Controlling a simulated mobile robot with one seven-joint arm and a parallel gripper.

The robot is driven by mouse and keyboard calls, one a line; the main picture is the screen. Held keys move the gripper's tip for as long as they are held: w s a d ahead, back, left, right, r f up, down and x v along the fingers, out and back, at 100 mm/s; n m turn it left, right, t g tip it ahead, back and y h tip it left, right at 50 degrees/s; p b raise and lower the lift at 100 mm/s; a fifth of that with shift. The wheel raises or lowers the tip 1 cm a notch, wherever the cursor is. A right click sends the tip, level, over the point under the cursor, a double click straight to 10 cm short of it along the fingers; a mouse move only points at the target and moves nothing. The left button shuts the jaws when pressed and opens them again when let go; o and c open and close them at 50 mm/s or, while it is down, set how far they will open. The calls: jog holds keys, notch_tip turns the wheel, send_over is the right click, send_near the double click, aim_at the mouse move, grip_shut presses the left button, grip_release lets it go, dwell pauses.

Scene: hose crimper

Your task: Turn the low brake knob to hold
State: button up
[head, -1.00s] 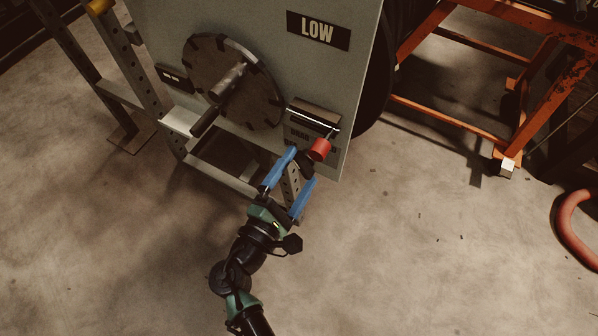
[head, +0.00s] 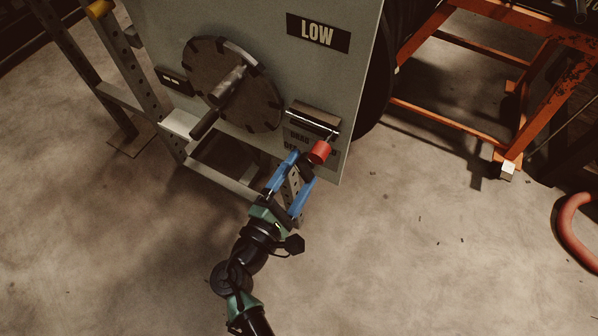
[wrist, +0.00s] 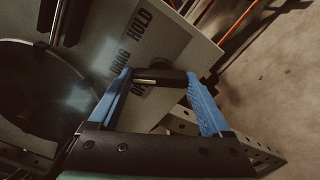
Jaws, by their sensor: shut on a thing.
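The low brake knob (head: 320,152) shows in the head view as a red end piece with a dark part beside it, low on the grey panel (head: 270,60) and beneath the LOW sign (head: 318,31). My gripper (head: 304,167) has blue fingers and reaches up to it from below. In the wrist view my gripper (wrist: 160,80) has a dark bar with a bright metal length (wrist: 146,81) across its fingertips; it is shut on this part of the knob. No red shows there. A label reading HOLD and DRAG (wrist: 133,40) lies behind, partly covered by the fingers.
A large dark disc with a handle (head: 234,85) stands on the panel left of the knob. A metal bar (head: 314,117) sits just above the knob. A perforated frame leg (head: 291,185) stands close behind my fingers.

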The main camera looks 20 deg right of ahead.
jog(key=m+b, duration=0.1)
jog(key=m, duration=0.1)
jog(key=m+b, duration=0.4)
jog(key=shift+f+m, duration=0.25)
jog(key=shift+m, duration=0.05)
jog(key=m+b, duration=0.3)
jog(key=shift+m, duration=0.4)
jog(key=shift+r+m+b, duration=0.15)
jog(key=shift+m+b, duration=0.25)
jog(key=shift+m, duration=0.2)
jog(key=o, duration=1.2)
jog(key=shift+r, duration=0.1)
jog(key=shift+c, duration=0.2)
jog(key=shift+a, duration=0.15)
